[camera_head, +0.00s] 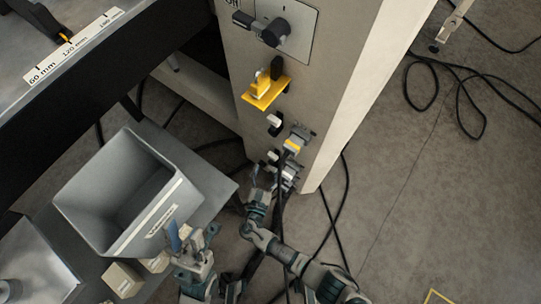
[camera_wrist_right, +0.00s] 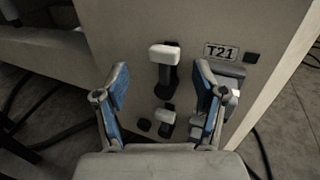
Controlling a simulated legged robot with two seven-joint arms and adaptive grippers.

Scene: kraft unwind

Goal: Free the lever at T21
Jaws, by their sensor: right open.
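The T21 label (camera_wrist_right: 221,52) is on the cabinet face in the right wrist view. Below it is a grey connector housing (camera_wrist_right: 226,69), partly hidden by my right gripper's right finger. A small whitish part shows beside that finger; I cannot tell if it is the lever. My right gripper (camera_wrist_right: 162,85) is open and empty. A white-topped black handle (camera_wrist_right: 164,54) shows between and beyond its fingers. In the head view my right gripper (camera_head: 258,178) is low by the cabinet, left of the connectors (camera_head: 296,142). My left gripper (camera_head: 192,236) is open in front of the grey bin.
The grey bin (camera_head: 84,207) stands left of the cabinet (camera_head: 340,90). A yellow bracket (camera_head: 267,92) and a rotary switch (camera_head: 276,32) are higher on the cabinet. Small boxes (camera_head: 123,279) sit below the bin. Black cables (camera_head: 433,80) lie on the floor.

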